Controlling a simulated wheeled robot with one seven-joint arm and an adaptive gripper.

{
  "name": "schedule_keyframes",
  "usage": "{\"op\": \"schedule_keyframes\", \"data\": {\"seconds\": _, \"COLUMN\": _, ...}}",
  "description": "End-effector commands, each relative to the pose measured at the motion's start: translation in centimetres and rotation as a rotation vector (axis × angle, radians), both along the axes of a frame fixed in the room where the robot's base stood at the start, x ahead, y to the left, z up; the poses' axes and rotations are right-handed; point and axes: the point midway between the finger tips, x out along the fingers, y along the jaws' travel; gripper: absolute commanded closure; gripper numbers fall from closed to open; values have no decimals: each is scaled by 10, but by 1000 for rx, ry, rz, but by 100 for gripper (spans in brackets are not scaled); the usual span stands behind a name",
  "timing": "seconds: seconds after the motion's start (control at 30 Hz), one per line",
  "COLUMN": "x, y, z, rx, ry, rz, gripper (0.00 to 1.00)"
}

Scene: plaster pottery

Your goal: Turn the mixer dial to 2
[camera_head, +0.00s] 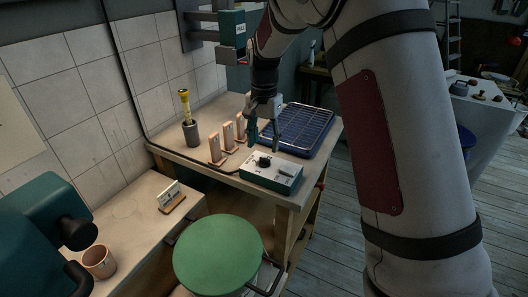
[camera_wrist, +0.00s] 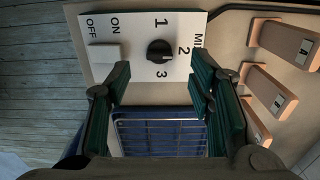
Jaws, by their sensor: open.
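The mixer control box (camera_head: 271,178) sits at the front edge of the wooden bench, with a pale top and teal sides. Its black dial (camera_head: 264,161) also shows in the wrist view (camera_wrist: 160,51), with 1, 2 and 3 printed around it. The 2 is on the dial's right side in that view. I cannot tell which number the dial points at. My gripper (camera_head: 263,138) is open and empty, pointing down above and behind the box. In the wrist view its fingers (camera_wrist: 161,82) stand apart, on either side of the dial and short of it.
A pale switch (camera_wrist: 105,53) marked ON and OFF shares the panel. A blue rack (camera_head: 304,130) lies behind the box. A grey holder (camera_head: 191,134) with a yellow-handled tool is farther left.

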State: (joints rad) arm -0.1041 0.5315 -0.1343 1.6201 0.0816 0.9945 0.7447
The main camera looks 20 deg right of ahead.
Motion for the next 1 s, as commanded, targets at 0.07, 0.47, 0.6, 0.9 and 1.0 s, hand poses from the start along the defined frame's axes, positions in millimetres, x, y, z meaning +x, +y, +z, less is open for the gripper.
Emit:
{"op": "schedule_keyframes", "data": {"seconds": 0.07, "x": 1, "y": 0, "z": 18, "rx": 0, "ry": -6, "rz": 0, "gripper": 52}}
{"op": "schedule_keyframes", "data": {"seconds": 0.47, "x": 0, "y": -1, "z": 64, "rx": -1, "ry": 0, "rz": -1, "gripper": 52}}
{"op": "schedule_keyframes", "data": {"seconds": 0.6, "x": 0, "y": -1, "z": 66, "rx": -1, "ry": 0, "rz": -1, "gripper": 52}}
{"op": "schedule_keyframes", "data": {"seconds": 0.9, "x": -3, "y": -1, "z": 69, "rx": 1, "ry": -5, "rz": 5, "gripper": 52}}
{"op": "schedule_keyframes", "data": {"seconds": 1.0, "x": -17, "y": -2, "z": 84, "rx": 6, "ry": -22, "rz": 35, "gripper": 52}}
